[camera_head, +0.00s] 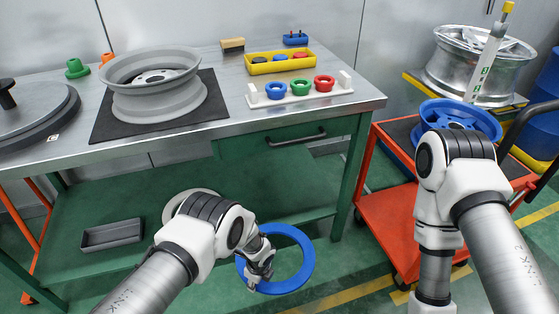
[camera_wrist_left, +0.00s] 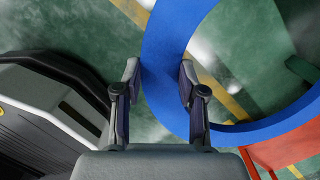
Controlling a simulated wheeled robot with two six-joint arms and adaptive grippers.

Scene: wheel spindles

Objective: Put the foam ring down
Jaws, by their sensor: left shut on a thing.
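The blue foam ring (camera_head: 307,262) hangs in front of the workbench, over the green floor. My left gripper (camera_head: 260,279) is shut on the left part of its band. In the left wrist view, the ring (camera_wrist_left: 168,40) passes between the two fingers of my left gripper (camera_wrist_left: 159,85) and curves away to the right. My right arm reaches down at the right of the head view, and its gripper is out of view.
The steel workbench (camera_head: 190,133) holds a grey wheel rim (camera_head: 155,105) on a dark mat, a yellow tray (camera_head: 258,67) and a white rack (camera_head: 257,102) with coloured rings. A red cart (camera_head: 385,222) stands right with a blue wheel (camera_head: 484,120). A grey bin (camera_head: 112,235) sits on the lower shelf.

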